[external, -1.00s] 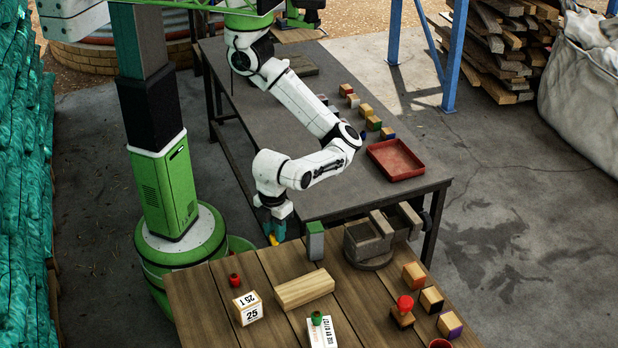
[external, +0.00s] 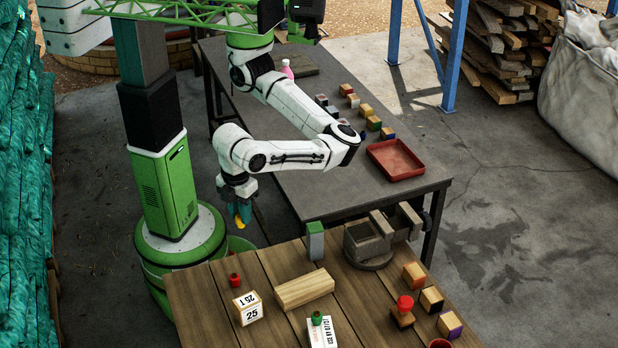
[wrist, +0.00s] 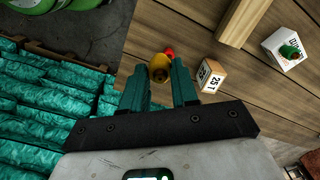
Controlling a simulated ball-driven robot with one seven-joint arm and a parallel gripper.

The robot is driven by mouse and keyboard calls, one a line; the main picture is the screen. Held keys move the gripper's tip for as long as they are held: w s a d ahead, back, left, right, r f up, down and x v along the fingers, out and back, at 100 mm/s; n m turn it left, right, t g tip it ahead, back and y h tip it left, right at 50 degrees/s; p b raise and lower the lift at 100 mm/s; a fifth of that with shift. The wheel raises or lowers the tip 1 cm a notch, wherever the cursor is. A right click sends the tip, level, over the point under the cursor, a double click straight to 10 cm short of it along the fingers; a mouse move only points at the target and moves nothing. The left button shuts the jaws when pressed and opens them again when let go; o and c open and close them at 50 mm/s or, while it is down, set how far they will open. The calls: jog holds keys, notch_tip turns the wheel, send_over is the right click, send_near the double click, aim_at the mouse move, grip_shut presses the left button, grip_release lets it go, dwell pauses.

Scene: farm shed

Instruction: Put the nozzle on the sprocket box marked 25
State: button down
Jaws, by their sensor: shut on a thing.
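My gripper (external: 240,212) is shut on the yellow nozzle (external: 240,224) and holds it in the air beyond the wooden table's far left edge. In the wrist view the nozzle (wrist: 158,67) sits between the two teal fingers (wrist: 158,85). The sprocket box marked 25 (external: 248,309) is a small white-labelled wooden block on the table, nearer the camera and lower than my gripper. It also shows in the wrist view (wrist: 212,76), right of the fingers. Its top bears a label and is bare.
A small red item (external: 235,280) stands just behind the marked box. A wooden block (external: 304,289) lies to its right. A white box (external: 322,332) with a green item (external: 316,318) on top is nearer the camera. A grey-green block (external: 315,241) and a vise (external: 368,244) stand at the back edge.

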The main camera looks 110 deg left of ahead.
jog(key=s+d+r+b, duration=0.2)
jog(key=d+r, duration=0.1)
jog(key=d, duration=0.2)
send_near(247, 300)
jog(key=shift+s+a+f+p, duration=0.2)
jog(key=shift+s+a+p, duration=0.1)
jog(key=shift+s+a, duration=0.1)
jog(key=shift+w+d+f, duration=0.25)
jog(key=shift+w+f, duration=0.05)
jog(key=shift+f, duration=0.2)
jog(key=shift+w+d+f+p, duration=0.1)
jog(key=shift+f+p, duration=0.2)
jog(key=shift+f, duration=1.35)
jog(key=shift+f, duration=0.1)
jog(key=c, duration=0.9)
grip_release()
jog(key=shift+o, duration=0.2)
